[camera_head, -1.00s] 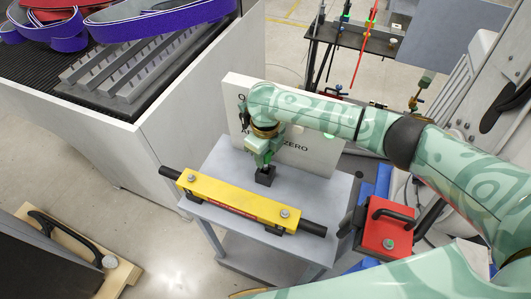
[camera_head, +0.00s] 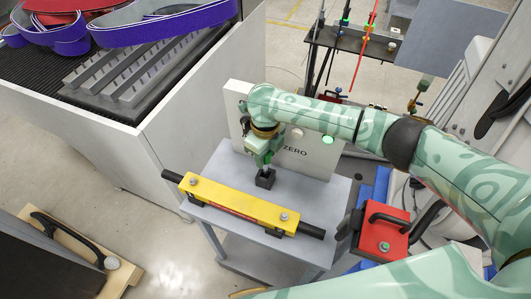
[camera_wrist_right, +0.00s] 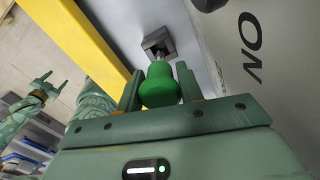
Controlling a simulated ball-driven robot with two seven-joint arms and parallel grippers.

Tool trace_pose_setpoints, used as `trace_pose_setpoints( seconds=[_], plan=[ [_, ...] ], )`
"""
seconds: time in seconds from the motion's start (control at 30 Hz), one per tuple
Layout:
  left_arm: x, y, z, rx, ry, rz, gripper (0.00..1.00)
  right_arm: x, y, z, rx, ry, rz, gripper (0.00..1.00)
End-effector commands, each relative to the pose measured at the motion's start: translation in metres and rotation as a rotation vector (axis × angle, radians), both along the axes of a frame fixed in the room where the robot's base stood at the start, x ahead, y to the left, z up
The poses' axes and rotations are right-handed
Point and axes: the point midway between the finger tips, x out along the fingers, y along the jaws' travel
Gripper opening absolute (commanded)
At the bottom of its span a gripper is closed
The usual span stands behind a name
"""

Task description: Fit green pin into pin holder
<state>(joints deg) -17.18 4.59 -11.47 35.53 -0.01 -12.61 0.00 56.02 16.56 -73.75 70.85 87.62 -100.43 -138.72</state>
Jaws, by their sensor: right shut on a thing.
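The green pin (camera_wrist_right: 160,88) sits between the fingers of my right gripper (camera_wrist_right: 159,72) in the right wrist view, and that gripper is shut on it. The dark square pin holder (camera_wrist_right: 155,43) lies just beyond the pin's far end; I cannot tell whether the tip is inside its opening. In the head view the right gripper (camera_head: 263,162) points down directly above the dark pin holder (camera_head: 265,179) on the grey table (camera_head: 315,190). The pin is not clear there. My left gripper (camera_wrist_right: 42,86) shows at the left of the right wrist view, fingers apart and empty.
A yellow bar (camera_head: 235,203) with black ends lies along the table's front, close to the pin holder. A white lettered panel (camera_head: 315,165) stands behind. A red block with a black handle (camera_head: 383,240) is at the right. The table's right part is clear.

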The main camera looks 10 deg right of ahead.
Motion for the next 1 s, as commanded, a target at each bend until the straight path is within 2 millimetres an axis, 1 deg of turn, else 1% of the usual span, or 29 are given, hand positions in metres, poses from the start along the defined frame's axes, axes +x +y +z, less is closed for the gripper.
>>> trace_pose_setpoints(
  seconds=[0.13, 0.57, 0.8, 1.0],
  plan=[
    [0.0004, 0.0000, 0.0041, 0.000, -0.001, 0.000, 0.62, -0.0001, 0.0002, 0.0012, 0.001, 0.001, 0.000, 0.12],
    [0.0004, 0.0001, 0.0036, 0.000, -0.001, 0.000, 0.62, 0.0001, 0.0002, 0.0003, 0.000, 0.000, 0.000, 0.12],
    [0.0007, 0.0000, 0.0077, 0.000, -0.002, 0.000, 0.62, 0.0000, 0.0003, 0.0012, 0.000, 0.000, 0.000, 0.12],
    [0.0007, 0.0001, 0.0072, 0.000, -0.002, 0.000, 0.62, 0.0001, 0.0002, 0.0003, 0.000, 0.000, 0.000, 0.12]
  ],
)
